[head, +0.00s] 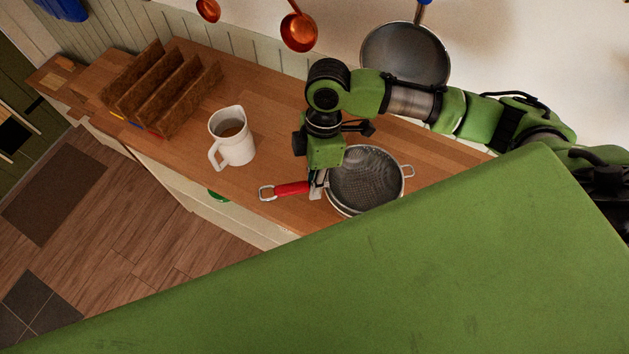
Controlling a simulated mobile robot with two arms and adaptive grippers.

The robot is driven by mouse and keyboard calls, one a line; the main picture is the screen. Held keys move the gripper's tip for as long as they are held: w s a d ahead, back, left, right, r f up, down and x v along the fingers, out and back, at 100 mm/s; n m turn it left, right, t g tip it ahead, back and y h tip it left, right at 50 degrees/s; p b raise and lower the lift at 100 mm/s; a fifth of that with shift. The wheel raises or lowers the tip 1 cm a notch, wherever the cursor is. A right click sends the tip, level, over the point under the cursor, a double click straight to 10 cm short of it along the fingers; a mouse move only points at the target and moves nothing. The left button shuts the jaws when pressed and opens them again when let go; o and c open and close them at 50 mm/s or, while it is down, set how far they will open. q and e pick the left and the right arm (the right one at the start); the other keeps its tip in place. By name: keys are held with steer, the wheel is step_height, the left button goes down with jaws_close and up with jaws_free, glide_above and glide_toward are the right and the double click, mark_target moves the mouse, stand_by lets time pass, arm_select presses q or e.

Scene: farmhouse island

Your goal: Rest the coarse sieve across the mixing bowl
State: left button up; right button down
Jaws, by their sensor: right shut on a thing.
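The coarse sieve (366,180) has a round dark mesh, a metal rim, a red handle (292,188) pointing left and a small wire loop on its right. My right gripper (316,185) is shut on the red handle close to the rim. The sieve is over a round metal vessel, seemingly the mixing bowl (350,213), whose edge shows just below the sieve's rim. The sieve hides most of that bowl, and I cannot tell whether the two touch. My left gripper is not in the head view.
A white jug (232,138) with dark contents stands left of the sieve on the wooden worktop (270,130). A brown slotted rack (163,90) stands at the far left. Copper ladles (298,32) and a pan (405,54) hang at the back wall. My green body covers the foreground.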

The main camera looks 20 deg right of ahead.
steer(key=shift+f, duration=0.2)
stand_by(0.5)
steer(key=c, duration=2)
jaws_free()
steer(key=shift+c, duration=0.2)
steer(key=shift+o, duration=0.3)
steer(key=o, duration=0.5)
steer(key=shift+r, duration=0.15)
